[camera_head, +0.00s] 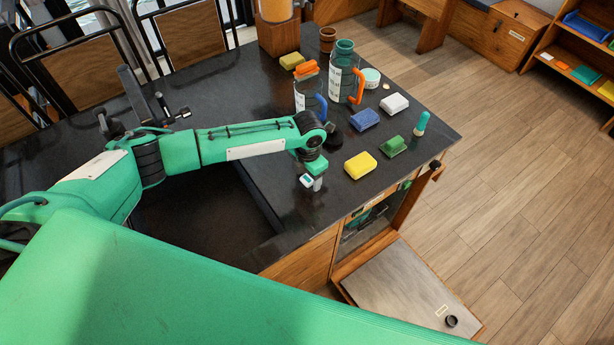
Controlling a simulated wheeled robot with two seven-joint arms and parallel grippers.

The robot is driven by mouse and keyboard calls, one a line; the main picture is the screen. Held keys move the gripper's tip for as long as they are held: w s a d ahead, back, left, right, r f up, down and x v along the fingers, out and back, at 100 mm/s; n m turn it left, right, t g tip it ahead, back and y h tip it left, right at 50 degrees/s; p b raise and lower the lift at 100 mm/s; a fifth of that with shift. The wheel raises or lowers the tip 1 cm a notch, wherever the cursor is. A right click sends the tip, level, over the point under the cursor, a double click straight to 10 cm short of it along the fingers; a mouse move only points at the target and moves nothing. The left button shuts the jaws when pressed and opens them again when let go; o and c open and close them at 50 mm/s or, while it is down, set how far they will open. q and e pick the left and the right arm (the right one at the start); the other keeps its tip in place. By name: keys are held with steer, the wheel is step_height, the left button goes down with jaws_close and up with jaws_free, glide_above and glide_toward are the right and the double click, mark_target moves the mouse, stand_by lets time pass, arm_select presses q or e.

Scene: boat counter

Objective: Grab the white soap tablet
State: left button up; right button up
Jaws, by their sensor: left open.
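A white block (394,103) lies on the dark counter (285,195), right of the blue block. A much smaller pale oval piece (386,86) lies just behind it, by a round white-and-teal tin (371,77). I cannot tell for sure which is the soap tablet; the white block is the clearest tablet shape. My left gripper (312,182) is open and points down over the counter near its front edge. It is apart from the white block, to its left and nearer to me. Nothing shows between its fingers. My right gripper is not in view.
Yellow (360,165), blue (365,120) and green (393,146) blocks and a teal-topped bottle (422,123) stand around. Tall clear jugs (343,72) with handles are behind. A cabinet door (407,290) hangs open below the front edge.

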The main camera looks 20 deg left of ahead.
arm_select(q)
steer(key=shift+f, duration=0.15)
steer(key=shift+c, duration=0.2)
steer(key=c, duration=1)
